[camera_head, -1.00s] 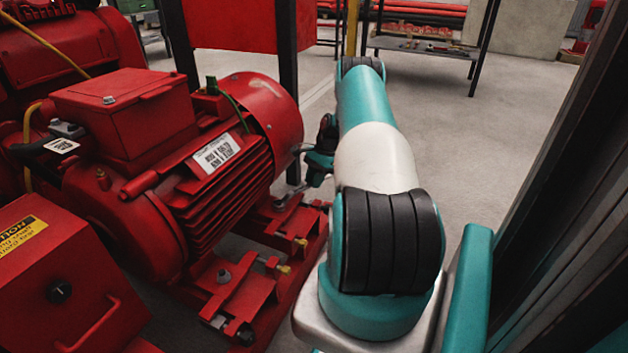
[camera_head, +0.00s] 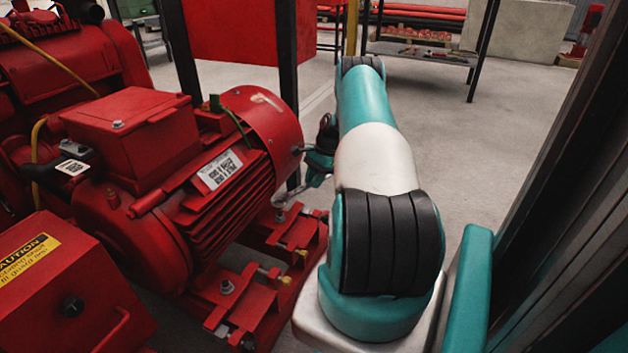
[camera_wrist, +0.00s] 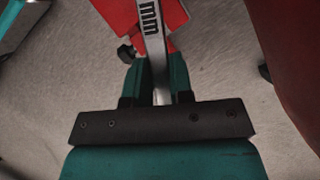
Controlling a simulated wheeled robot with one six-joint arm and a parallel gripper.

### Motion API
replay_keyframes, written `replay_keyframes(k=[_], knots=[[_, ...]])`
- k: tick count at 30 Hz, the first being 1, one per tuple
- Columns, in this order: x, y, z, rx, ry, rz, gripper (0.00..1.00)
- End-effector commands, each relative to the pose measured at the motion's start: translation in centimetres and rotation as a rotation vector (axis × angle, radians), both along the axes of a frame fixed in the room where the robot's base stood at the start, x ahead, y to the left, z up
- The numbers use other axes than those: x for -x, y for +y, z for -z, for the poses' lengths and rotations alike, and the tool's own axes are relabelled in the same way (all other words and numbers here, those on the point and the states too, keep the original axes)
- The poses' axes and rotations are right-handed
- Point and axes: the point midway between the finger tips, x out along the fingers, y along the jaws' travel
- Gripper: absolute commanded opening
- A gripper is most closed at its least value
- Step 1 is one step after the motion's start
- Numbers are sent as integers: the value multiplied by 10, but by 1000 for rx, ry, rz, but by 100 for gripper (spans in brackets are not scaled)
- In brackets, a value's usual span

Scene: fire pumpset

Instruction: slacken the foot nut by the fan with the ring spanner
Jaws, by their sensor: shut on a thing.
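The red motor (camera_head: 215,190) stands on a red base frame, with its round fan cowl (camera_head: 262,115) facing my arm. My gripper (camera_head: 318,165) is beside the cowl, partly hidden by my arm. In the wrist view my gripper (camera_wrist: 156,78) is shut on the silver ring spanner (camera_wrist: 153,40), marked "mm". The spanner runs up out of that picture, so its ring end is not seen there. In the head view a thin pale length of the spanner (camera_head: 298,193) slopes down towards the fan-side foot. The foot nut (camera_head: 280,216) there is small; I cannot tell whether the ring touches it.
A nearer foot with a bolt (camera_head: 227,287) sits on the base frame. A red box with a caution label (camera_head: 28,255) is at lower left. A dark post (camera_head: 285,60) stands behind the cowl. Open floor (camera_head: 440,130) lies right of my arm.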

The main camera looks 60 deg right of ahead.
Motion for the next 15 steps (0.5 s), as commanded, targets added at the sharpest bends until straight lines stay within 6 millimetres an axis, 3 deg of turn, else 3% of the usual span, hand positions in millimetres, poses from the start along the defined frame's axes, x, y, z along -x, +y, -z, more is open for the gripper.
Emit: replay_keyframes(k=[15], knots=[[3,1,16,-2,-1,28,0]])
